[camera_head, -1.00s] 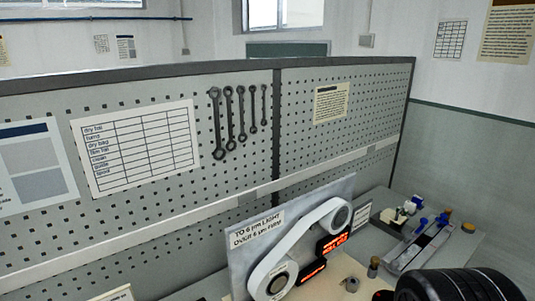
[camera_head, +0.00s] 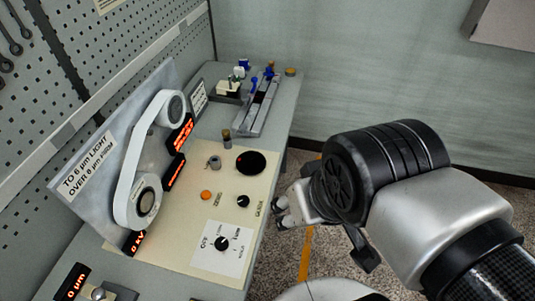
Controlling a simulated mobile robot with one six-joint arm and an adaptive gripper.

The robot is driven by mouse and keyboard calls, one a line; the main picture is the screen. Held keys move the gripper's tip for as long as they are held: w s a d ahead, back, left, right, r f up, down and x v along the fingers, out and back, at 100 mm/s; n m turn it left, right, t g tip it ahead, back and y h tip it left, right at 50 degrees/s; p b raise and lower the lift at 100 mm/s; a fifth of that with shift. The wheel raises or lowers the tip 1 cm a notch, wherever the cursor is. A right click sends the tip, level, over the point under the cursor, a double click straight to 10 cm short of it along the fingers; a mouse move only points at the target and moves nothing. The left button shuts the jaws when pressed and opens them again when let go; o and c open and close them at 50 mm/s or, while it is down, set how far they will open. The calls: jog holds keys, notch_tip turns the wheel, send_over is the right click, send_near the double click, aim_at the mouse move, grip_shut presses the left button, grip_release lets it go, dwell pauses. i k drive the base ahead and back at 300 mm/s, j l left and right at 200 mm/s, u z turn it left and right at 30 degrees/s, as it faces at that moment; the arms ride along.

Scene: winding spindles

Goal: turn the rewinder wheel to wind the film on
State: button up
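A white film band (camera_head: 134,155) runs between an upper spool (camera_head: 174,108) and a lower spool (camera_head: 147,201), against an upright grey panel labelled for film thickness. Which spool is the rewinder wheel, I cannot tell. My gripper (camera_head: 281,211) is seen small and partly hidden behind my wrist, beyond the right edge of the bench and to the right of the spools. It is apart from both spools, and its finger opening is not clear.
A cream control plate (camera_head: 185,237) carries a dark round dial (camera_head: 251,163), black knobs and an orange button (camera_head: 206,195). Lit red displays (camera_head: 182,134) stand beside the film. A rail-like tray (camera_head: 258,106) lies at the back. Speckled floor is right of the bench.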

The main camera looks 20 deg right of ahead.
aim_at(250, 163)
jog(key=l+u, duration=1)
